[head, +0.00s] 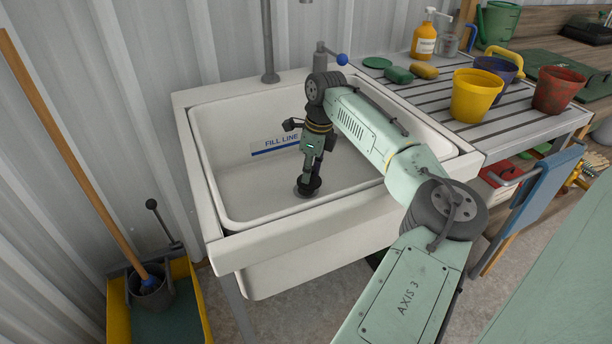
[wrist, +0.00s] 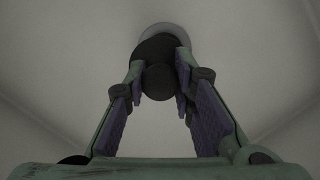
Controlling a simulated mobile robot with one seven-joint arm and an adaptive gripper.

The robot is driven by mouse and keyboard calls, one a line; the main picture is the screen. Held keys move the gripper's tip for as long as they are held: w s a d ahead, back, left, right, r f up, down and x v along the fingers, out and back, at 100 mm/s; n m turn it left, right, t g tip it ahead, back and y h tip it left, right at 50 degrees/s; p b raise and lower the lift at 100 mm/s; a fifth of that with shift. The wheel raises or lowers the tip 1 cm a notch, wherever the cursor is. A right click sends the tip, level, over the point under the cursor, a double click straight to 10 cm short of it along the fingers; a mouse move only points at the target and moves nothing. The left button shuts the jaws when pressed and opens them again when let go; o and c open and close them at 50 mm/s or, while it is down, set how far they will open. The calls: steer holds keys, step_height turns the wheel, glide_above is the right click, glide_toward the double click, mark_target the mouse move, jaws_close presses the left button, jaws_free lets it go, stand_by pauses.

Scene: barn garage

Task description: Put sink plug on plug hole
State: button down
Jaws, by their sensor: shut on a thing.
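The black sink plug (wrist: 158,82) is between the fingertips of my gripper (wrist: 161,80) in the wrist view. My gripper is shut on its round knob. In the head view my gripper (head: 312,178) points down inside the white sink (head: 240,190), with the dark plug (head: 307,187) low at the basin floor. A grey round rim, seemingly the plug hole (wrist: 168,32), shows just beyond the plug in the wrist view. The plug covers part of it. I cannot tell whether the plug touches the rim or is seated.
The sink walls and front edge surround my gripper. A tap with a blue knob (head: 342,59) stands behind. The slatted table (head: 420,95) at right holds a yellow pot (head: 474,97), a red pot (head: 558,91) and an orange bottle (head: 425,42). A mop bucket (head: 152,293) stands at lower left.

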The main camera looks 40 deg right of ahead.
mark_target(313, 168)
steer(key=shift+w+f, duration=0.15)
steer(key=shift+w, duration=0.55)
steer(key=shift+f+p, duration=0.4)
steer(key=shift+f, duration=1.25)
steer(key=shift+f, duration=0.1)
steer(key=c, duration=1.4)
jaws_free()
steer(key=shift+o, duration=0.2)
steer(key=r, duration=0.4)
steer(key=s+r+b, duration=0.1)
steer(key=r, duration=0.7)
steer(key=shift+s+d, duration=0.35)
steer(key=shift+d, duration=0.05)
